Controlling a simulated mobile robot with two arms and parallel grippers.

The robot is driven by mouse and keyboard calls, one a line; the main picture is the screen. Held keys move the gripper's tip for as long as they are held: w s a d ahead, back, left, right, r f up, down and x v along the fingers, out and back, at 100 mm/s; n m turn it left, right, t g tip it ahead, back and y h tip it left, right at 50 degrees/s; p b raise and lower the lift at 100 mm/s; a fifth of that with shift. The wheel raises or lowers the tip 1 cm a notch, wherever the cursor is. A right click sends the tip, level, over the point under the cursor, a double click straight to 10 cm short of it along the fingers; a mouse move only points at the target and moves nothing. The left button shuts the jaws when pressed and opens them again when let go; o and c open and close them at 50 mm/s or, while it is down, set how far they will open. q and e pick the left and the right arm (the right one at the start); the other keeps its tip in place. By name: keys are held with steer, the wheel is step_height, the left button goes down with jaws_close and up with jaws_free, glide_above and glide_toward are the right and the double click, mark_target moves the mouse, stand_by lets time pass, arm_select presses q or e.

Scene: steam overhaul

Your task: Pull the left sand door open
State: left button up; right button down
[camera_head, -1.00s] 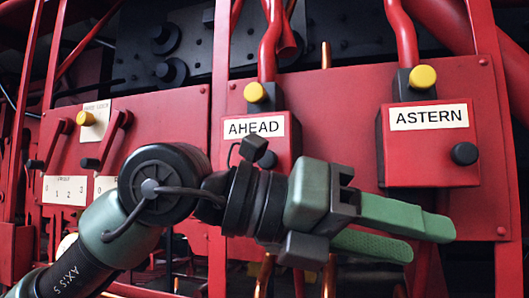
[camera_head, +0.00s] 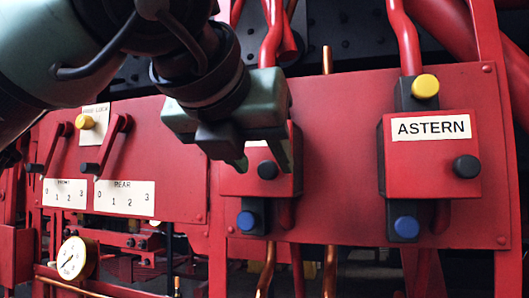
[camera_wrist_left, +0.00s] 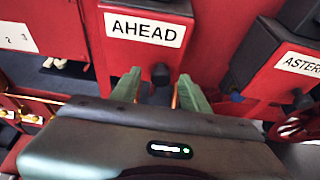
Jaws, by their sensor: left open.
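The left red sand door, a box marked AHEAD, shows in the head view (camera_head: 232,184) with its label hidden behind my gripper. The label is readable in the left wrist view (camera_wrist_left: 145,28). The door looks shut. Its black knob (camera_head: 268,170) also shows in the wrist view (camera_wrist_left: 160,74). My left gripper (camera_head: 264,160) is open and points down at the knob, with its green fingers on either side of it in the wrist view (camera_wrist_left: 158,92). I cannot tell whether they touch it. My right gripper is not in view.
A similar ASTERN box (camera_head: 430,160) with a black knob stands to the right, with a yellow button (camera_head: 425,86) above and a blue one (camera_head: 406,227) below. Red levers (camera_head: 106,145) and a round gauge (camera_head: 76,258) are at the left. Bare red panel lies between the boxes.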

arm_select(q)
steer(key=shift+x, duration=0.85)
steer(key=shift+s, duration=0.1)
jaws_close()
stand_by(0.7)
